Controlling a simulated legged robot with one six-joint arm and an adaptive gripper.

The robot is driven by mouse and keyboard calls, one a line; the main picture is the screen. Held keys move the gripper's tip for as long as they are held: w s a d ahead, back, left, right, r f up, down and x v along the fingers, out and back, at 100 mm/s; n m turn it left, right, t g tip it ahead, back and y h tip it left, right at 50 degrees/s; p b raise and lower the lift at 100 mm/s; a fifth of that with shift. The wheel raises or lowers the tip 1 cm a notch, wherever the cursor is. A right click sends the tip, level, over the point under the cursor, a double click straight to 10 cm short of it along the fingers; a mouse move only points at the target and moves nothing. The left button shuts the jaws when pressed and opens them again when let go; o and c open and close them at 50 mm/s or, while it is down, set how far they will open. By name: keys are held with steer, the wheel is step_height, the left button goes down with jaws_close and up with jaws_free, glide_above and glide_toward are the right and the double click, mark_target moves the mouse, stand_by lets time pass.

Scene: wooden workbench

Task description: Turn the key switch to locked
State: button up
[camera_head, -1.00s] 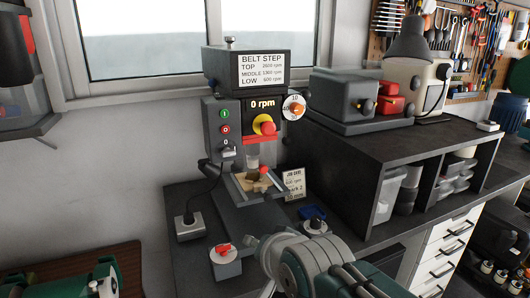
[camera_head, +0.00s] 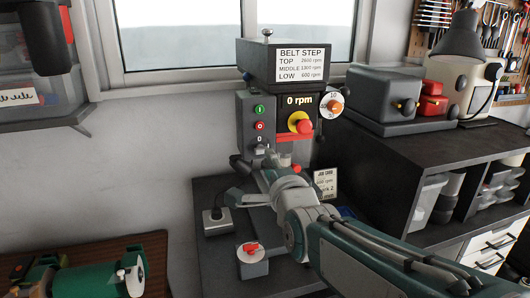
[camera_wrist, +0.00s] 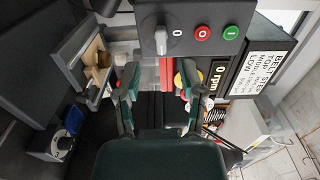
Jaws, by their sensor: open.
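The drill press's grey control panel (camera_head: 245,128) carries a green I button (camera_head: 259,109), a red O button (camera_head: 259,126) and a "0" mark. A silver-grey switch knob (camera_wrist: 161,39), seemingly the key switch, sits beside the "0" in the wrist view, where the panel appears sideways. In the head view the knob is small and partly hidden near my gripper (camera_head: 240,178). In the wrist view my gripper (camera_wrist: 160,84) is open and empty, its fingers apart below the knob in the picture. No contact with the knob is visible.
A yellow-and-red emergency stop (camera_head: 300,123) and a dial (camera_head: 334,105) sit right of the panel. A box with a red rotary switch (camera_head: 251,252) stands at the bench front. A grey socket box (camera_head: 216,219) with a cable is left. A job card (camera_head: 325,184) stands behind my arm.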

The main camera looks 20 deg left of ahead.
mark_target(263, 153)
steer(key=x, duration=0.6)
steer(key=shift+w, duration=0.3)
jaws_close()
